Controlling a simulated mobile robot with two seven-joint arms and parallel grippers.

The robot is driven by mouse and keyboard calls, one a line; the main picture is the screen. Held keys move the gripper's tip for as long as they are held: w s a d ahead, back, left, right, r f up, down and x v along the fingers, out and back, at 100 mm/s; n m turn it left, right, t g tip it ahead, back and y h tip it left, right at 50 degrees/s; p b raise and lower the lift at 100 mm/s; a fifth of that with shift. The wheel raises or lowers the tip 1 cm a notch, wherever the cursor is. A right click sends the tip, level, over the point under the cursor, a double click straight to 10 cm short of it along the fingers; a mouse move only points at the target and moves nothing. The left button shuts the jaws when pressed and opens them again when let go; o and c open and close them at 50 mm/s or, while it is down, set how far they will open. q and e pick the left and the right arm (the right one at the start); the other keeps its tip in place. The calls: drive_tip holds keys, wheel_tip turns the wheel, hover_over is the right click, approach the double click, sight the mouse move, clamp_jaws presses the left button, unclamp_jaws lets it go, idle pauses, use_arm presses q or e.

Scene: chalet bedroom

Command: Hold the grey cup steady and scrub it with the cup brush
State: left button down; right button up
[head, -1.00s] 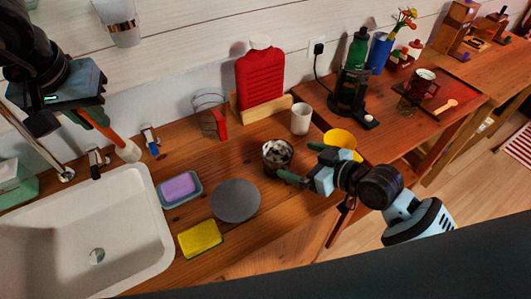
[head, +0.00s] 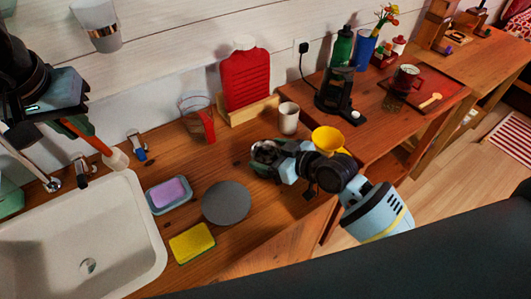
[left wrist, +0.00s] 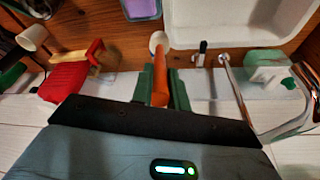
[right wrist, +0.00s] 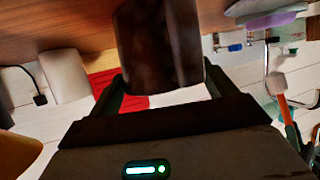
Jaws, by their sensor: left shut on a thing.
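The dark grey cup (head: 264,149) stands on the wooden counter, its inside mottled dark and pale. My right gripper (head: 268,168) is at the cup, with its fingers apart on either side. In the right wrist view the cup (right wrist: 160,45) fills the space between the fingers; a firm grip is not visible. My left gripper (head: 66,122) is shut on the orange handle of the cup brush (head: 88,136), above the counter by the sink. The brush's pale round head (head: 116,159) points down and right. The brush also shows between the left wrist view's fingers (left wrist: 160,85).
A white sink (head: 40,230) is at the left, with taps behind. A purple sponge in a dish (head: 170,193), grey disc (head: 227,203) and yellow sponge (head: 192,242) lie in front. A white cup (head: 288,118), yellow bowl (head: 328,139) and clear jug (head: 196,118) stand near the grey cup.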

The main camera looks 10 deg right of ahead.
drive_tip(key=c, duration=0.8)
drive_tip(key=shift+c, duration=0.2)
use_arm(q)
drive_tip(key=w+d, duration=0.2)
drive_tip(key=d, duration=1.4)
drive_tip(key=w+d+g+h, duration=0.1)
drive_tip(key=w+d, duration=0.1)
drive_tip(key=d, duration=1.3)
drive_tip(key=shift+w+d+f+g+h, duration=0.3)
drive_tip(key=shift+d+f, duration=0.05)
drive_tip(key=shift+f, duration=0.1)
